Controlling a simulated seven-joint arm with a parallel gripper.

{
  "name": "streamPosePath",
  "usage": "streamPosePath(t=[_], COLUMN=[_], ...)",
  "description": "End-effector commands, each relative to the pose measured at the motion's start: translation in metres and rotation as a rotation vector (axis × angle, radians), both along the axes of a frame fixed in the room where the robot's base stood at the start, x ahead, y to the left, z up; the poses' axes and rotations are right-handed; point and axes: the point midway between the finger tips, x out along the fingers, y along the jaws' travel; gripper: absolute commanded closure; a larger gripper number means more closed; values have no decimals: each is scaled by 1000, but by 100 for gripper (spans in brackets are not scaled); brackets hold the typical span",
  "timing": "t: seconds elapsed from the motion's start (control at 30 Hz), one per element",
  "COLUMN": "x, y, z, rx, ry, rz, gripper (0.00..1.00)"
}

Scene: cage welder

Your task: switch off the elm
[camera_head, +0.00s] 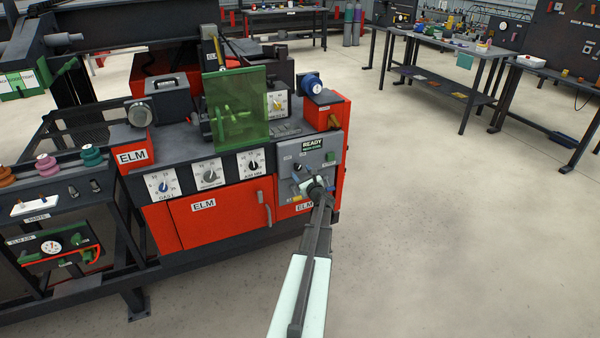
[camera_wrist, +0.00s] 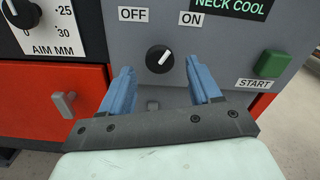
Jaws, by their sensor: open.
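The ELM machine's grey control panel (camera_head: 322,150) is at its right front. A round black switch knob (camera_wrist: 160,58) sits on it, below an OFF label (camera_wrist: 133,14) at left and an ON label (camera_wrist: 191,19) at right. Its white pointer tilts up and right, toward ON. My gripper (camera_wrist: 159,70) is open, with its blue fingers on either side of and below the knob, not closed on it. In the head view my gripper (camera_head: 314,187) is in front of the panel; the knob (camera_head: 297,168) shows just up and left of it.
A green START button (camera_wrist: 272,64) is right of the knob, and a NECK COOL display (camera_wrist: 236,8) is above. An AIM MM dial (camera_wrist: 28,14) and a red door (camera_head: 220,215) with a handle are to the left. Open floor lies to the right.

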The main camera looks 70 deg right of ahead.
Motion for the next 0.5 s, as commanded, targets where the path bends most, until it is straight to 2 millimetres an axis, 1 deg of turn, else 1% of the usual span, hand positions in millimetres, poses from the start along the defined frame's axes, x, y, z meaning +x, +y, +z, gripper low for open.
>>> streamPosePath(t=[0.03, 0.2, 0.5], x=[5, 13, 16], y=[-7, -14, -16], z=[-1, 0, 0], rx=[0, 0, 0], ry=[0, 0, 0], rz=[0, -1, -1], gripper=[37, 37, 37])
